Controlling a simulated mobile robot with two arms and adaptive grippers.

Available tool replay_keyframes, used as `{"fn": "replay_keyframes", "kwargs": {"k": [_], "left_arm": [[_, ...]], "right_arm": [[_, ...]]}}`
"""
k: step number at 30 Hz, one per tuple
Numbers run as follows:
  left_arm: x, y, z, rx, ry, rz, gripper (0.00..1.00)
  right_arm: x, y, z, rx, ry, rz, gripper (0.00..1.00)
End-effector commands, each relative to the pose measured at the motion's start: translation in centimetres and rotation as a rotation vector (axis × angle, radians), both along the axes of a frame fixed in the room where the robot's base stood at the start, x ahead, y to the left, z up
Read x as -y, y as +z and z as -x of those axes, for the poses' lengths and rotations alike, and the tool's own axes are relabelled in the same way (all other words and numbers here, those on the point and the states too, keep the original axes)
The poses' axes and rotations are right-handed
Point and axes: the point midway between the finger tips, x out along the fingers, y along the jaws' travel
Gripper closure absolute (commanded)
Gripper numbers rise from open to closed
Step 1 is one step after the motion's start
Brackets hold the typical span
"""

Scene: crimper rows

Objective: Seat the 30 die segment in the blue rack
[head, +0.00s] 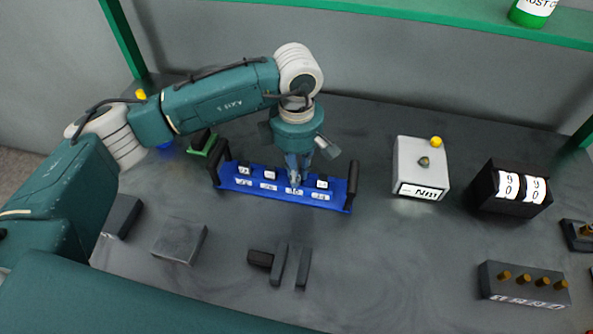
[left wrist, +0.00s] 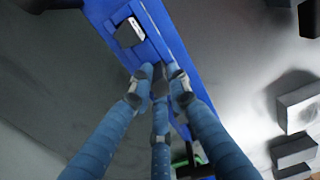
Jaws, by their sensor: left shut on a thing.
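The blue rack (head: 230,184) stands on the grey bench with a row of slots and white labels on its front. Dark die segments with white faces sit in it, two left of my gripper, including one (head: 270,173), and one (head: 322,183) to the right. My left gripper (head: 294,178) points down into the rack at the third label, which is too small to read surely. Its fingers are closed together over the rack in the left wrist view (left wrist: 160,78). The fingers hide the thing they hold, likely the 30 die segment. My right gripper is not in view.
A light grey box (head: 415,160) with knobs and a black display block (head: 510,190) stand to the right. A dark block with brass pegs (head: 525,285) is at front right. Dark bars (head: 280,266) and a grey block (head: 180,242) lie in front. A green shelf edge runs behind.

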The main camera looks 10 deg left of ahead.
Motion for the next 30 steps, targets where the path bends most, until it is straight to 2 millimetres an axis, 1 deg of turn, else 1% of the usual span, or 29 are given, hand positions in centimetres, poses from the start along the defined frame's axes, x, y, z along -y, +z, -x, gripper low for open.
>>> {"fn": "replay_keyframes", "kwargs": {"k": [4, 5, 6, 7, 8, 14, 16, 20, 23, 30], "left_arm": [[0.0, -0.4, 0.0, 0.001, 0.0, 0.0, 1.0], [0.0, -0.3, 0.0, 0.001, 0.0, 0.0, 0.78], [0.0, -0.3, 0.0, 0.001, 0.0, 0.0, 0.7], [0.0, -0.3, 0.0, 0.0, 0.0, 0.0, 0.64], [0.0, -0.3, 0.0, 0.0, 0.0, 0.0, 0.62], [0.0, -0.4, 0.0, -0.001, 0.001, -0.001, 0.62], [0.0, -0.4, 0.1, -0.002, 0.001, -0.002, 0.62], [0.0, 0.3, 0.0, -0.001, 0.0, -0.001, 0.62], [0.0, 1.8, -0.1, 0.002, 0.0, 0.0, 0.62], [0.1, 7.1, 0.0, 0.005, -0.002, 0.001, 0.62]], "right_arm": [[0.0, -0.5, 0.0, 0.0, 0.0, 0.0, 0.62], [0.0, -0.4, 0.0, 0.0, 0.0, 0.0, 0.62], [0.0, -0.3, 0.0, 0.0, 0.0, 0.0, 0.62], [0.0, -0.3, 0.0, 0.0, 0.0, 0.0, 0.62], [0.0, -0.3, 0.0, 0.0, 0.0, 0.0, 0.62], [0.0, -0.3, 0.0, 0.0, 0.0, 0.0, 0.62], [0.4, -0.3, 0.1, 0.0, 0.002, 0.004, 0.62], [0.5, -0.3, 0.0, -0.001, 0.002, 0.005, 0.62], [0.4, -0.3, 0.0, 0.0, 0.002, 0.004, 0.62], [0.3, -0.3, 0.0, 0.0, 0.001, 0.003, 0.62]]}}
